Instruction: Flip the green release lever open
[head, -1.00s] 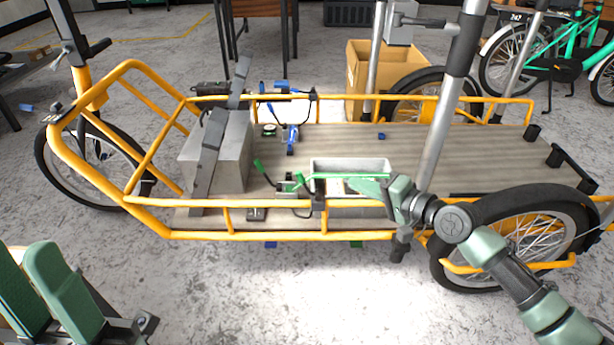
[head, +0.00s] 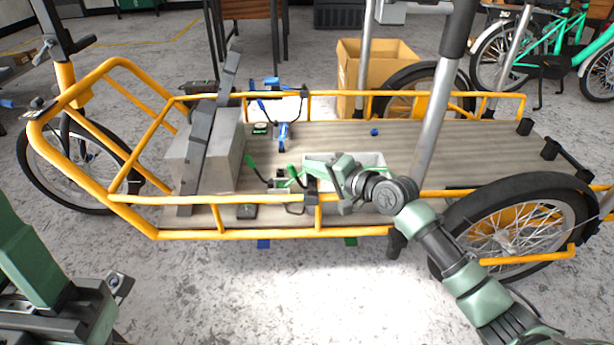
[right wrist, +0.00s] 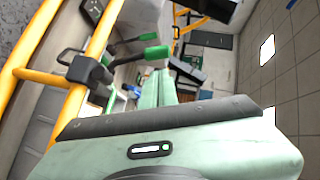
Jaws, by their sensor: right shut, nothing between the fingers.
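Two green-tipped handles rise from the ratchet fitting on the near side of the cargo bed: the left green handle (head: 251,162) and the right green handle (head: 293,173). In the right wrist view a larger green tip (right wrist: 156,53) on a black arm lies just beyond my fingers, with a smaller green tip (right wrist: 148,37) above it. My right gripper (head: 310,168) is shut and empty, just right of the handles, above the white tray. Contact with a handle cannot be made out. My left gripper (head: 30,250) is at the lower left, partly cut off.
The yellow near rail (head: 400,194) runs below my right gripper. A grey block (head: 226,150) under a dark strap stands at the left of the bed. A blue lever (head: 283,132) is on the far side. A white tray (head: 372,159) lies behind my gripper.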

